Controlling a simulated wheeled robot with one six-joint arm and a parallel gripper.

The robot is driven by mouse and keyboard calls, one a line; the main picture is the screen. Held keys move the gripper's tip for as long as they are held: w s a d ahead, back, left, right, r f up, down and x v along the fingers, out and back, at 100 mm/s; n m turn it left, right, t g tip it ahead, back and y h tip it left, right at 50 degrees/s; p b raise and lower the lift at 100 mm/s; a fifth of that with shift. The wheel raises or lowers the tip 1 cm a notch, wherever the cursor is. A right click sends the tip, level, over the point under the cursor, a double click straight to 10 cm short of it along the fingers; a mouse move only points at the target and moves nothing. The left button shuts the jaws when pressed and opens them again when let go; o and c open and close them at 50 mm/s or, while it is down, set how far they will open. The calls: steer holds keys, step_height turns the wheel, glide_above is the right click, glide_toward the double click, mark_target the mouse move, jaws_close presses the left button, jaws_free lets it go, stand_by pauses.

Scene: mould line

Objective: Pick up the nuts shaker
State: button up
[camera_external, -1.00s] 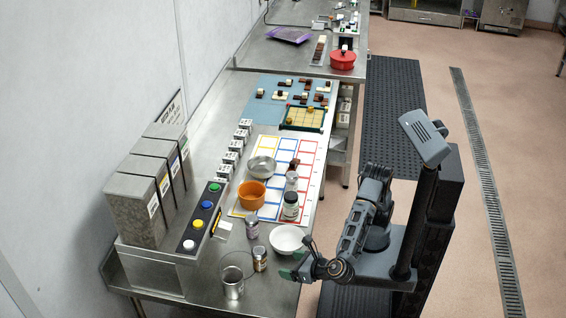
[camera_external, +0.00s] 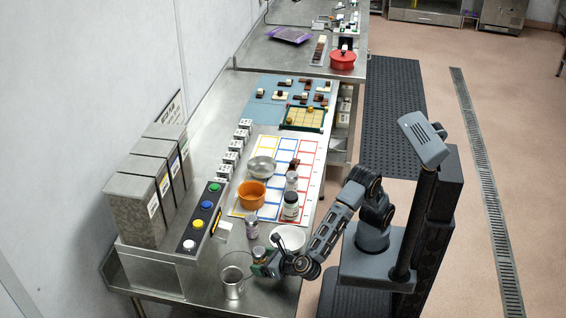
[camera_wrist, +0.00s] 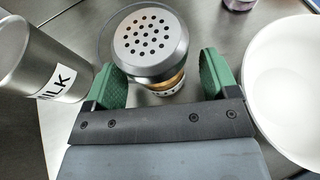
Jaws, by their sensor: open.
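A shaker (camera_wrist: 150,42) with a perforated metal lid and brownish contents stands upright between the green fingers of my gripper (camera_wrist: 163,78). Its label is mostly hidden, so I cannot read whether it says nuts. The fingers are open on either side of it, the left one very close to it and the right one with a visible gap. In the external view my gripper (camera_external: 264,268) is low over the near part of the steel table, at the shaker (camera_external: 259,255), which it partly hides.
A metal cup labelled MILK (camera_wrist: 38,62) stands close on the left, also seen in the external view (camera_external: 232,286). A white bowl (camera_wrist: 285,85) is close on the right. Another small jar (camera_external: 252,228) stands behind. An orange bowl (camera_external: 251,196) is farther back.

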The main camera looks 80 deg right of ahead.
steer(key=shift+w+d+f, duration=0.2)
steer(key=shift+w+f, duration=0.1)
steer(key=shift+w, duration=0.35)
steer(key=c, duration=1.1)
steer(key=shift+r, duration=0.1)
